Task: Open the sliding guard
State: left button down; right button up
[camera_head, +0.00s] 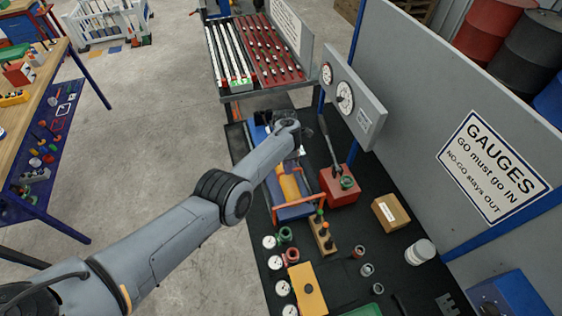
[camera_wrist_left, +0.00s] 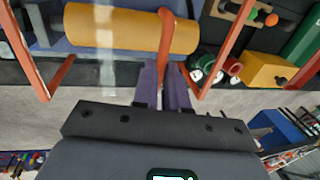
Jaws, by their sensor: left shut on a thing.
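The sliding guard is an orange bar frame (camera_head: 322,208) around a blue machine (camera_head: 296,212) with a yellow cylinder (camera_head: 289,186) on the dark bench. In the left wrist view the yellow cylinder (camera_wrist_left: 125,30) lies behind orange bars, one at each side (camera_wrist_left: 28,58) and an upright one (camera_wrist_left: 167,38) in the middle. My left gripper (camera_wrist_left: 166,78) has purple fingers shut on that middle orange bar. In the head view my left arm reaches over the machine and hides part of it and the fingertips. My right gripper is not in view.
A red block with a lever (camera_head: 338,187) stands right of the machine, below a gauge panel (camera_head: 352,100). A wooden holder (camera_head: 322,238), a cardboard box (camera_head: 390,212), several rings and dials are nearer. A grey wall panel (camera_head: 440,90) bounds the right. A rack of rods (camera_head: 255,50) stands behind.

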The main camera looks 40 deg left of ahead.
pick_arm(q)
jog(key=shift+s+d, duration=0.1)
jog(key=shift+d, duration=0.05)
jog(key=c, duration=1.2)
grip_release()
jog(key=shift+o, duration=0.2)
jog(key=shift+r, duration=0.1)
jog(key=shift+r, duration=0.25)
notch_tip(320, 180, up, 10)
jog(key=w+a+p, duration=0.1)
jog(key=shift+w+a, duration=0.2)
jog(key=shift+a, duration=0.15)
